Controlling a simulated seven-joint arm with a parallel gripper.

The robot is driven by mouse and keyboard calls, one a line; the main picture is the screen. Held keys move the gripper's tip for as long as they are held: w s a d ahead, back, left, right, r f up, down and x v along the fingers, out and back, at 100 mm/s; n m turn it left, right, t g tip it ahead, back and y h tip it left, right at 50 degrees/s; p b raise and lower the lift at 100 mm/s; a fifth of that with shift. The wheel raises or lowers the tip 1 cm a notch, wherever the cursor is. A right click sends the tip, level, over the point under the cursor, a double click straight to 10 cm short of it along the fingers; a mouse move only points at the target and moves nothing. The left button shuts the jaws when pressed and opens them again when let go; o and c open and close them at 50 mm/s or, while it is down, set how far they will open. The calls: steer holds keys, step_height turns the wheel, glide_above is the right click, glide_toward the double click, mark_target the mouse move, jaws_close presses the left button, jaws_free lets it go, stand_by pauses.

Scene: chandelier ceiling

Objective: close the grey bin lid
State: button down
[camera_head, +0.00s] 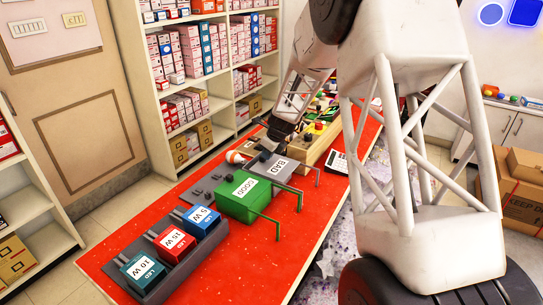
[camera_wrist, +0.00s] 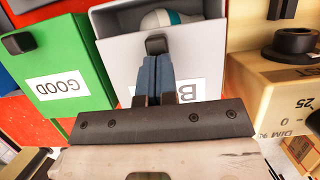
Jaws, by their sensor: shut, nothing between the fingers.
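The grey bin (camera_head: 266,167) stands on the red tabletop, beyond the green bin, and bears a white BAD label. In the wrist view the grey bin (camera_wrist: 115,52) shows an open cavity with a white and teal bulb (camera_wrist: 165,18) inside. A black knob (camera_wrist: 156,43) sits at the bin's edge. My gripper (camera_wrist: 158,62) is shut and empty, its blue-grey fingertips just by the knob and partly covering the label. I cannot tell whether they touch it. In the head view my gripper is a dark shape above the bin, fingertips unclear.
The green GOOD bin (camera_head: 243,199) stands beside the grey one, with blue, red and dark teal boxes nearer. A wooden block (camera_wrist: 275,90) is close on the grey bin's other side. A white and orange bulb (camera_head: 236,157) lies behind. Thin bars project from the bins.

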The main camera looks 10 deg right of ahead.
mark_target(278, 167)
steer(key=shift+w+a, duration=1.1)
steer(key=shift+a, duration=0.05)
steer(key=shift+f, duration=0.1)
steer(key=shift+s+d, duration=0.5)
steer(key=shift+s+d+r, duration=0.15)
steer(key=shift+s+d, duration=0.35)
steer(key=shift+d, duration=0.05)
steer(key=shift+s+d+r, duration=0.15)
steer(key=shift+s+d, duration=0.35)
steer(key=v, duration=0.9)
steer(key=shift+r, duration=0.3)
